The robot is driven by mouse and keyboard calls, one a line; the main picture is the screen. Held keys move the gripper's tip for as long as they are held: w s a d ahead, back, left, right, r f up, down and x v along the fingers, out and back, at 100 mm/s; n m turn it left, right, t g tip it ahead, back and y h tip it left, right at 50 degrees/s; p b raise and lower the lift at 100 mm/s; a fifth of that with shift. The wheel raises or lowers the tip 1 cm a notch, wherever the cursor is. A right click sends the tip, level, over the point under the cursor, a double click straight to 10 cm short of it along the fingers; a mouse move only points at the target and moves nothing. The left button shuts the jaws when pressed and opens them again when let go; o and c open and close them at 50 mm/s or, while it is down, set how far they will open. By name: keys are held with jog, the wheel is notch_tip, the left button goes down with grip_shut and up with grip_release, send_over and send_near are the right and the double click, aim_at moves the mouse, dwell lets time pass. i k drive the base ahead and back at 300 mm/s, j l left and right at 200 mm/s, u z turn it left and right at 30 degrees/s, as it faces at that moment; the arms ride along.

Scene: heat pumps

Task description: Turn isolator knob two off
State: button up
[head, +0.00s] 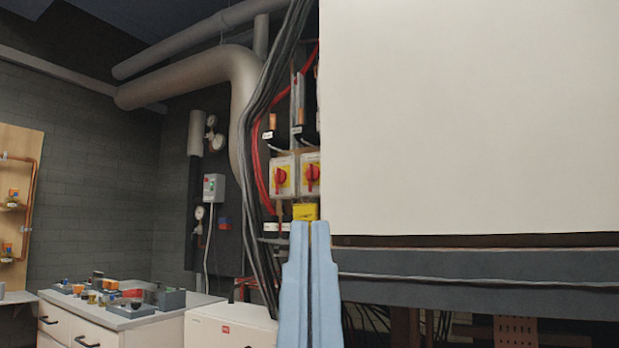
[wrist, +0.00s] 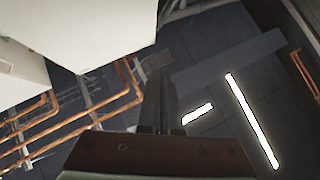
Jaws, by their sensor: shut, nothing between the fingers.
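Two isolators with red knobs on yellow plates sit side by side on the wall panel in the head view, the left knob (head: 280,176) and the right knob (head: 312,174). I cannot read which one is numbered two, nor tell the knob positions clearly. In the wrist view the dark fingers (wrist: 160,75) point toward the ceiling; no knob shows there.
A large white cabinet (head: 470,120) fills the right, close to the knobs. Black cables (head: 258,140) and a grey pipe (head: 240,90) run left of the panel. A worktop with small parts (head: 135,312) and a white box (head: 228,328) stand lower left. The wrist view shows copper pipes (wrist: 75,120) overhead.

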aim_at(312, 173)
jog(key=i+j+z, duration=0.25)
jog(key=i+j, duration=0.45)
jog(key=j, duration=0.15)
